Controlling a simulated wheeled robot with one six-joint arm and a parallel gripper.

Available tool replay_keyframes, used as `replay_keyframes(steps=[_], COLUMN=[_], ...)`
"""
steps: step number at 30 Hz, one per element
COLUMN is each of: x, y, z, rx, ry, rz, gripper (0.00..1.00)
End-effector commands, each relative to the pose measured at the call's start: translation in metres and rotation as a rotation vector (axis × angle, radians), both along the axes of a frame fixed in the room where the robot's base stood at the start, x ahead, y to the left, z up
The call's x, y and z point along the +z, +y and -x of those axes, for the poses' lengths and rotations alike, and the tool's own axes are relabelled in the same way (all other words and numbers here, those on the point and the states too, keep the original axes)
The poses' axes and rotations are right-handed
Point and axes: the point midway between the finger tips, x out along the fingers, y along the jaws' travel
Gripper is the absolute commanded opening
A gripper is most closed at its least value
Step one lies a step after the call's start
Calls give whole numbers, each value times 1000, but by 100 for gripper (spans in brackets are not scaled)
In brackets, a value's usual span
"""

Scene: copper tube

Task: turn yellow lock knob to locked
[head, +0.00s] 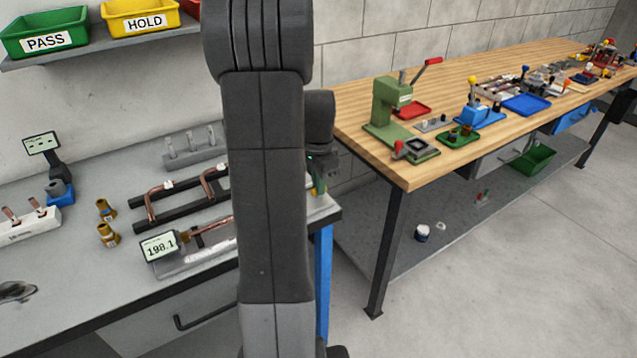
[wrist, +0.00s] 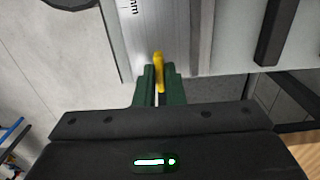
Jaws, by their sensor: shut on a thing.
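The yellow lock knob (wrist: 158,66) shows in the wrist view as a narrow upright piece at the edge of a grey metal fixture with "mm" marks (wrist: 133,30). My gripper (wrist: 159,84) has its green fingers shut on the knob, one on each side of it. Whether the knob stands at locked cannot be told. In the head view my arm hides the knob, and my gripper (head: 319,178) shows only in part at the grey bench's right end. The measuring fixture (head: 200,255) with a display (head: 160,246) reading 198.1 lies on that bench, its right part behind my arm.
Black racks with bent copper tubes (head: 155,198), brass fittings (head: 108,234) and a grey peg block (head: 190,146) stand close by on the grey bench. A wooden bench (head: 360,120) with tools is at right. Open floor lies in front of it.

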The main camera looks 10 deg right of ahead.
Motion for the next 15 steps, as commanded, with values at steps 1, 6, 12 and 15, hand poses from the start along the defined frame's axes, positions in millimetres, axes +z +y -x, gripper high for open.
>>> replay_keyframes(steps=[1, 6, 12, 15], x=[1, 1, 1, 1], y=[-1, -1, 0, 0], z=[-1, -1, -1, -1], rx=[-1, -1, 0, 0], ry=[-5, -5, -3, -2], rz=[2, 2, 1, 0], gripper=[0, 13, 31, 31])
